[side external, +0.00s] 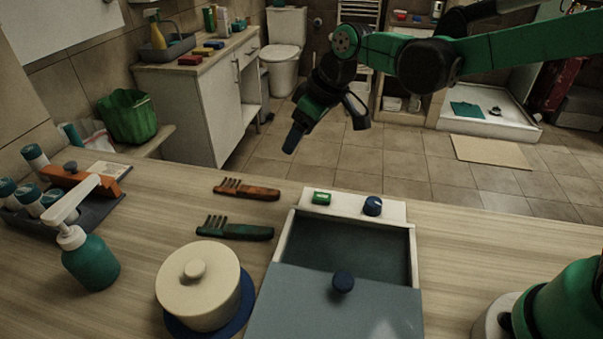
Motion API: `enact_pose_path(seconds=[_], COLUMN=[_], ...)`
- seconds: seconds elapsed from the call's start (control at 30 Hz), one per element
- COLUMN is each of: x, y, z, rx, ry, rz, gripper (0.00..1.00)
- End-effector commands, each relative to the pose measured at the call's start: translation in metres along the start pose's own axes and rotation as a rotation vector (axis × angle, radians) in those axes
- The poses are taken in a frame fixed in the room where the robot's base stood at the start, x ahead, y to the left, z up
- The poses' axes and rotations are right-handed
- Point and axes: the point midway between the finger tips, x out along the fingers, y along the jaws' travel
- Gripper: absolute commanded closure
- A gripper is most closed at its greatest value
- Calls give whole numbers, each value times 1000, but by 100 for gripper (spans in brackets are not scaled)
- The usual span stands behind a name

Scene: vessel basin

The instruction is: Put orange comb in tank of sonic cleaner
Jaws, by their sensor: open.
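The orange comb (247,189) lies flat on the wooden counter, left of the sonic cleaner. A dark green comb (235,229) lies nearer the camera, roughly parallel to it. The sonic cleaner has a white control panel (387,207) with a green button and a blue knob. Its tank (345,249) is partly uncovered and looks empty in the part I see. A grey-blue lid (300,304) with a dark blue knob covers the near part. My gripper (293,140) is open and empty, in the air above and beyond the orange comb, pointing down to the left.
A cream lidded pot (198,285) on a blue base stands left of the cleaner. A green pump bottle (90,262) and a dark tray (72,218) with several bottles are at the left. Bare counter lies around the combs.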

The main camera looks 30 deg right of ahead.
Motion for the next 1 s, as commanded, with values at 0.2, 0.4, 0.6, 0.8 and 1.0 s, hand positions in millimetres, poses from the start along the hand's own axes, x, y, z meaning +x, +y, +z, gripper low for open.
enact_pose_path(seconds=[0.2, 0.4, 0.6, 0.8, 1.0], x=[63, 92, 109, 134, 148], y=[-17, -27, -30, -33, -34], z=[-26, -30, -30, -28, -27], rx=[-156, -223, -231, -230, -230], ry=[-37, -50, -52, -51, -51], rz=[-87, -126, -130, -129, -128], gripper=[34, 34, 34, 34, 34])
